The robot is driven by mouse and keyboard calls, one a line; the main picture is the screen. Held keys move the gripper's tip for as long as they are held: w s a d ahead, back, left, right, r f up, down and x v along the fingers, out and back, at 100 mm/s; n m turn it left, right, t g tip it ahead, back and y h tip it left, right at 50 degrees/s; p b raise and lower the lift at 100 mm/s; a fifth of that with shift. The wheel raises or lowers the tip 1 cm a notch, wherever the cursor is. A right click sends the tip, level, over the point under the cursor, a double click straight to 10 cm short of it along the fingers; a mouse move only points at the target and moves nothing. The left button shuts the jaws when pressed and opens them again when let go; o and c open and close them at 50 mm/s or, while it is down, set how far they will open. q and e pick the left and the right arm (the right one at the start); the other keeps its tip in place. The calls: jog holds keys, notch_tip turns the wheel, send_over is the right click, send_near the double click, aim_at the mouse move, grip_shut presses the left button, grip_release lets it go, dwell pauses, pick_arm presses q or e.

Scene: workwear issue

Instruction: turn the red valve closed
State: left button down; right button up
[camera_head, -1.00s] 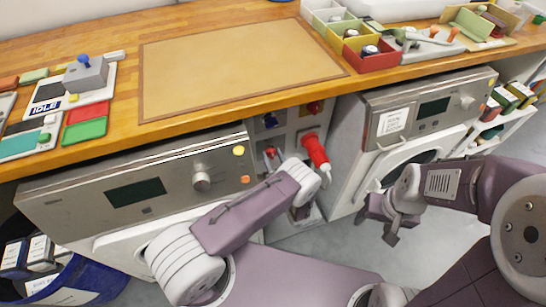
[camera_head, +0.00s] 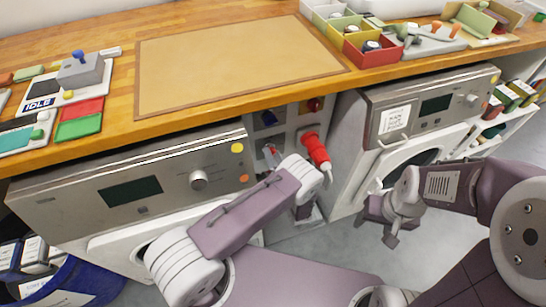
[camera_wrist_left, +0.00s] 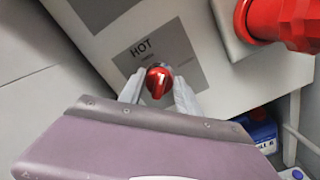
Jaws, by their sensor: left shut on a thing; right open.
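The red valve (camera_wrist_left: 158,80) is a small red knob with a white mark, on a grey plate labelled HOT (camera_wrist_left: 142,48). In the left wrist view, the two fingers of my left gripper (camera_wrist_left: 158,92) stand on either side of it and are shut on it. In the head view my left arm crosses the front of the wall panel between the two machines. The valve is mostly hidden there. My right gripper (camera_head: 377,228) is open and empty, in front of the right-hand machine.
A large red plug (camera_head: 315,150) sticks out of the panel to the right of the valve; it also shows close by in the left wrist view (camera_wrist_left: 292,22). Machines (camera_head: 75,208) (camera_head: 375,100) stand on both sides. The wooden worktop (camera_head: 225,118) overhangs above.

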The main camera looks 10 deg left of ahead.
pick_arm(q)
jog(key=shift+f+m+b, duration=0.15)
jog(key=shift+m+b, duration=0.25)
jog(key=shift+m, duration=1.9)
jog(key=shift+f+m+b, duration=0.1)
jog(key=shift+m+b, duration=0.25)
jog(key=shift+m, duration=1.95)
jog(key=c, duration=0.9)
grip_release()
jog(key=shift+d, duration=0.1)
jog(key=shift+r, duration=0.1)
